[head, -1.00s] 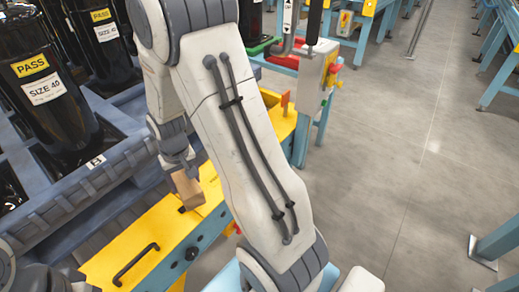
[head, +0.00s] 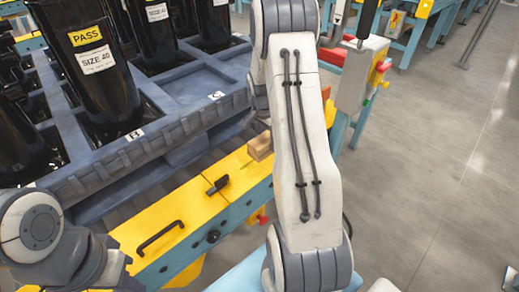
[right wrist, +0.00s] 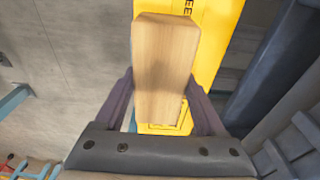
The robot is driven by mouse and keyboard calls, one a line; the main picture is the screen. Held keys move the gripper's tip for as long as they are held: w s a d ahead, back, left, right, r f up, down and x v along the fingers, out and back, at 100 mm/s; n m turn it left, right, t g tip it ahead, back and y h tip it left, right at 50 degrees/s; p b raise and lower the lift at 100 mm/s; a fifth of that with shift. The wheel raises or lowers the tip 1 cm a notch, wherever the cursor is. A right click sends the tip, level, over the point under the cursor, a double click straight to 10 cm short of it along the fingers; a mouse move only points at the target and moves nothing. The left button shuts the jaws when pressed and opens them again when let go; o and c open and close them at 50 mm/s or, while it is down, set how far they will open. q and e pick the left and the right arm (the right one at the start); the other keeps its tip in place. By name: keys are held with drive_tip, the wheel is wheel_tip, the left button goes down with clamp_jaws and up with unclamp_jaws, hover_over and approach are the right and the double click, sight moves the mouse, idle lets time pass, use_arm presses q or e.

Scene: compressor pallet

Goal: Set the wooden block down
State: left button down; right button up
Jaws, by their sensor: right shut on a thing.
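The wooden block (head: 259,146) is a small light-brown piece at the far part of the yellow-topped beam (head: 185,207), partly hidden by my right arm in the head view. In the right wrist view the block (right wrist: 165,62) stands lengthwise between the two dark fingers of my right gripper (right wrist: 160,92), which is shut on it. The yellow surface shows behind the block there. I cannot tell whether the block touches the beam. In the head view my right gripper is hidden behind its arm. My left arm shows at lower left, its gripper out of view.
A black handle (head: 160,237) and a black latch (head: 217,185) stick up from the beam. Behind it, a blue-grey pallet (head: 180,128) holds several black compressors (head: 95,75). A grey control box (head: 362,75) with red and yellow knobs stands beyond my arm. Grey floor is clear at right.

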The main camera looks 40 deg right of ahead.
drive_tip(key=w+f, duration=0.1)
drive_tip(key=w+a+f, duration=0.1)
drive_tip(key=w, duration=0.1)
drive_tip(key=shift+w, duration=0.25)
drive_tip(key=shift+f+b, duration=0.7)
drive_tip(key=shift+f, duration=1.35)
drive_tip(key=shift+f, duration=0.25)
drive_tip(key=o, duration=1.5)
drive_tip(key=shift+o, duration=0.2)
drive_tip(key=shift+r, duration=0.1)
